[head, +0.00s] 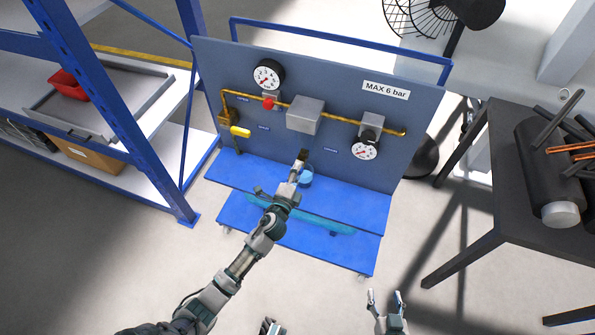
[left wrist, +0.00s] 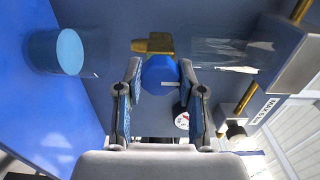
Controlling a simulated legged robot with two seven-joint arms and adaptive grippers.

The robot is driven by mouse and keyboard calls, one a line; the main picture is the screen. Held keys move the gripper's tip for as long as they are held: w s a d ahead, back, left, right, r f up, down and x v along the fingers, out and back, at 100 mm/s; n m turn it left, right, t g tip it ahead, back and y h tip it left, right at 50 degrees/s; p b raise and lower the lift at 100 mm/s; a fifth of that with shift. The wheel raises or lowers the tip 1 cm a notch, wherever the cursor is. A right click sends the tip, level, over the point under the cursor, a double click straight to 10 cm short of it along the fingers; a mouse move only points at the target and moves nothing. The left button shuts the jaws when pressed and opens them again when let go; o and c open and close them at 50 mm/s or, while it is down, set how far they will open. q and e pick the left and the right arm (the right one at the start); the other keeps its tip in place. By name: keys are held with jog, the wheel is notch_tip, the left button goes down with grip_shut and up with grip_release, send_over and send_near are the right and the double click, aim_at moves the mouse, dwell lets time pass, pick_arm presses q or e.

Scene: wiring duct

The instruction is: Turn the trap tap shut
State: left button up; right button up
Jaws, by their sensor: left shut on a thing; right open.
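The trap tap shows in the left wrist view as a blue faceted knob (left wrist: 160,75) under a brass fitting (left wrist: 153,44). My left gripper (left wrist: 161,82) has a finger on each side of the knob and is shut on it. In the head view my left gripper (head: 299,166) reaches to the lower middle of the grey-blue panel (head: 230,75), at a small dark brass piece (head: 303,154). The gripper hides the knob there. My right gripper (head: 385,298) is open and empty at the bottom, well away from the panel.
A light blue cup (head: 306,177) stands close beside my left gripper. The panel carries a brass pipe (head: 345,120), a yellow-handled valve (head: 240,131), a red knob (head: 269,103) and two gauges. A blue shelf rack stands left, a dark table (head: 510,150) right.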

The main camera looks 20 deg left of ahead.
pick_arm(q)
jog(key=shift+a+f, duration=0.1)
jog(key=shift+f, duration=0.15)
jog(key=o, duration=0.9)
jog(key=shift+c, duration=0.2)
jog(key=o, duration=0.3)
jog(key=shift+s, duration=0.1)
jog(key=s, duration=1.1)
jog(key=shift+s+a, duration=0.25)
jog(key=shift+s, duration=0.1)
